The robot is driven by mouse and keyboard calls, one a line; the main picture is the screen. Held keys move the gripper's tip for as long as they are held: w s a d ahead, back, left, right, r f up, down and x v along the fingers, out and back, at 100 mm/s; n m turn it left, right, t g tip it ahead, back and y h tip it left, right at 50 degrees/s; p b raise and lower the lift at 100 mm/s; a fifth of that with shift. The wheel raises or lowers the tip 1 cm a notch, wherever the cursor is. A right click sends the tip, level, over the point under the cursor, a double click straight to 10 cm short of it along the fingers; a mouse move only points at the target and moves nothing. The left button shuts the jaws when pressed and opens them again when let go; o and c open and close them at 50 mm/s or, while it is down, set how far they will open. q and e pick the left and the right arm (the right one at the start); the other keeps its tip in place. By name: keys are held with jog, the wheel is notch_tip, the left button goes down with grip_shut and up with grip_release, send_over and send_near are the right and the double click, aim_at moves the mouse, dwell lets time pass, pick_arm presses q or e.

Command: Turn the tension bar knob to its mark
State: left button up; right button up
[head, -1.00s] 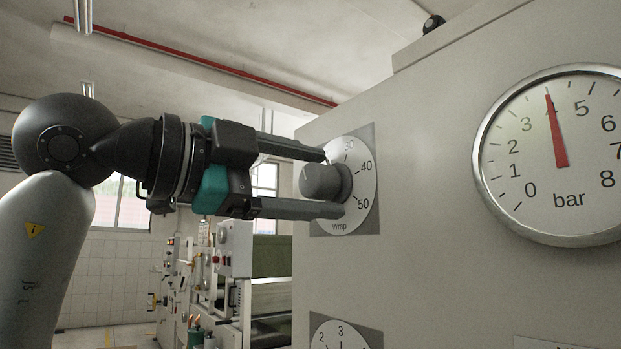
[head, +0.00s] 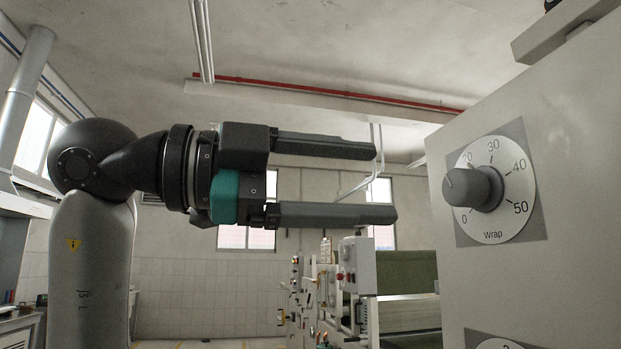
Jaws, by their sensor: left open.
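My left gripper (head: 385,182) is open and empty. Its two dark fingers lie one above the other and point right, with a clear gap between their tips and the grey knob (head: 470,188). This knob sits on a white round dial labelled "Wrap" (head: 505,215), with numbers from 0 to 50, on the machine panel. Its pointer line seems to face up and left; the exact value is hard to read. A second dial (head: 498,344) shows only its top at the bottom edge; its label and knob are out of view. My right gripper is not in view.
The pale machine panel (head: 590,270) fills the right side. Behind and below the fingers stands other machinery with a control box (head: 357,265). A red pipe (head: 330,90) runs under the ceiling. The space around the left fingers is free.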

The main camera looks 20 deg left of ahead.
pick_arm(q)
jog(key=shift+v, duration=2.1)
